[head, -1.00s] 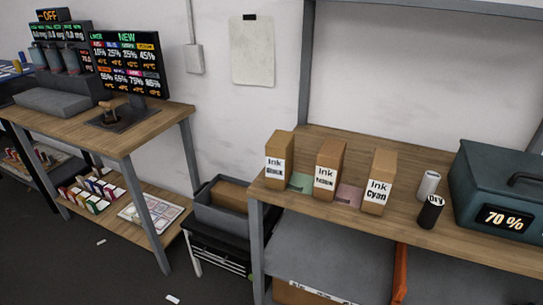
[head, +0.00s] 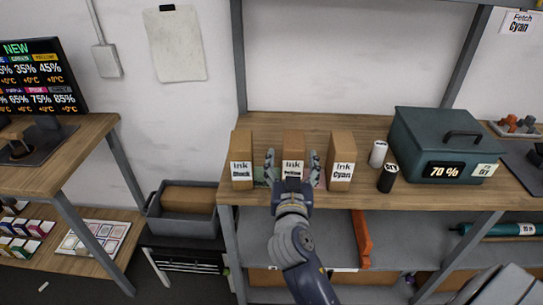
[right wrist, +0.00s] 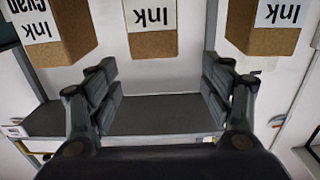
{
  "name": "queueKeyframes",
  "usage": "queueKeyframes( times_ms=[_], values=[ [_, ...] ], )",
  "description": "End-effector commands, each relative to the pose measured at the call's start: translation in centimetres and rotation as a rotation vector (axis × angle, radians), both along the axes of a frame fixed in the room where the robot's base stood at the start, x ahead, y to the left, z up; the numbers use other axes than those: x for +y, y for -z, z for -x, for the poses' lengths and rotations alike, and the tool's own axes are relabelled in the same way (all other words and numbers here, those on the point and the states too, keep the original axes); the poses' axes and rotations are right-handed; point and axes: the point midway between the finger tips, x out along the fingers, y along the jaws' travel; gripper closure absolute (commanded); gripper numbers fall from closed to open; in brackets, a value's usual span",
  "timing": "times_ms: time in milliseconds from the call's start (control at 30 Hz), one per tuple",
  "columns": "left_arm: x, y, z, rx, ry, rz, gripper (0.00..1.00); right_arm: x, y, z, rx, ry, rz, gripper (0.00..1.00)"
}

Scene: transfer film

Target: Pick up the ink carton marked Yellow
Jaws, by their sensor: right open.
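The Yellow ink carton (head: 293,143) is a brown box with a white label, standing upright on the wooden shelf between the Black ink carton (head: 242,160) and the Cyan ink carton (head: 341,161). My right gripper (head: 293,168) is open in front of it, with one finger at each side of its label. In the right wrist view, upside down, the middle carton (right wrist: 152,42) lies beyond and between the open fingers (right wrist: 160,85), apart from them. Whether the fingers reach past its front face is unclear. My left gripper is not in view.
A white canister (head: 378,153), a black canister (head: 387,179) and a teal case (head: 435,140) reading 70 % stand to the right. A grey bin (head: 181,225) is at lower left. An orange bar (head: 361,238) is below the shelf.

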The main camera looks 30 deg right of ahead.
Motion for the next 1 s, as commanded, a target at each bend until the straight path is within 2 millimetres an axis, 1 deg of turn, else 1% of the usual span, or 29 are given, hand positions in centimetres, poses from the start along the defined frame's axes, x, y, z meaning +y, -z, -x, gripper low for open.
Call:
queueKeyframes(
  times_ms=[33,200,300,567,800,900,1000],
  values=[
    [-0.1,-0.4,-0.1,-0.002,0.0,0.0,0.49,-0.4,-0.4,-0.5,-0.003,0.002,0.005,0.27],
    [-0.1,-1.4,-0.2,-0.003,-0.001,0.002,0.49,-1.7,-0.3,-2.8,0.0,0.0,0.005,0.27],
    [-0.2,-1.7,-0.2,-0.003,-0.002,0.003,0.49,-2.4,-0.2,-3.7,0.0,0.0,0.004,0.27],
    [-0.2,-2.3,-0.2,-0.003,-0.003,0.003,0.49,-3.2,0.0,-4.9,0.001,0.0,0.004,0.27],
    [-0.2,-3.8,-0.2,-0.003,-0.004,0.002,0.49,-4.9,0.6,-7.2,0.002,0.0,0.005,0.27],
    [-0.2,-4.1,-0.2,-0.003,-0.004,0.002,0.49,-5.4,0.6,-8.1,0.001,-0.001,0.004,0.27],
    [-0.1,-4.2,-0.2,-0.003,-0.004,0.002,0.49,-5.7,0.8,-8.5,0.002,-0.001,0.001,0.27]
  ],
)
